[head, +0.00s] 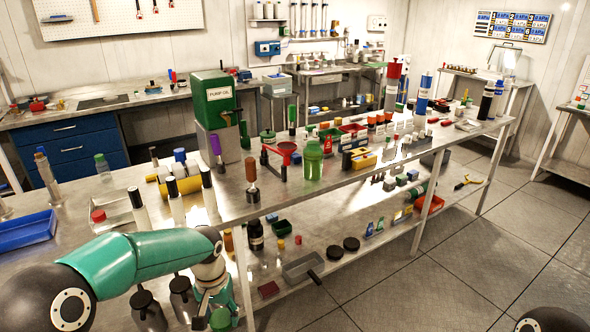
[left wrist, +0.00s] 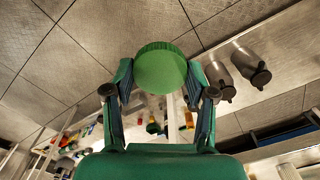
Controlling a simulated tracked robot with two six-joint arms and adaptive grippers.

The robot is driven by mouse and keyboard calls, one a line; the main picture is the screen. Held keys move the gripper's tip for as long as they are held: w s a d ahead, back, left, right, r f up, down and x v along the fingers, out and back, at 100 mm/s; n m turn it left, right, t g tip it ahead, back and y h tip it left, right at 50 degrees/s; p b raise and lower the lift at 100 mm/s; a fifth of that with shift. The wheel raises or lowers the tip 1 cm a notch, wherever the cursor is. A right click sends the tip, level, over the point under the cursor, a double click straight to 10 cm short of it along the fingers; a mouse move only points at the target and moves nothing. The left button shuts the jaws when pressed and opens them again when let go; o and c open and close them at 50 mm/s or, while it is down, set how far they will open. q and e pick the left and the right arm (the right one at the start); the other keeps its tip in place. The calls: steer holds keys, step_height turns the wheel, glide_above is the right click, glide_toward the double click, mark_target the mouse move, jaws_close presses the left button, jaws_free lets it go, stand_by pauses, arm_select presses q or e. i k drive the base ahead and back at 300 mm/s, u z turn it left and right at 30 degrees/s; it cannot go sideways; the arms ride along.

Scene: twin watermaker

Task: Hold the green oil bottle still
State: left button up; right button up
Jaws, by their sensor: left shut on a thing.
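My left gripper (head: 214,300) is low at the front of the bench, at the bottom of the head view. In the left wrist view my left gripper (left wrist: 160,82) has its fingers on both sides of the green oil bottle (left wrist: 160,70), of which mainly the round, ribbed green top shows. In the head view only a bit of green of the bottle (head: 221,319) shows below the fingers; its body is hidden or cut off by the frame. My right gripper is not in view.
Two dark grey jars (head: 147,309) stand close left of the gripper; they also show in the left wrist view (left wrist: 248,68). A table leg (head: 241,275) is close on the right. Bottles and a pump oil box (head: 222,100) crowd the bench top. The floor at right is clear.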

mark_target(312, 154)
steer(key=u, duration=0.1)
steer(key=i, duration=1)
steer(key=z, duration=0.1)
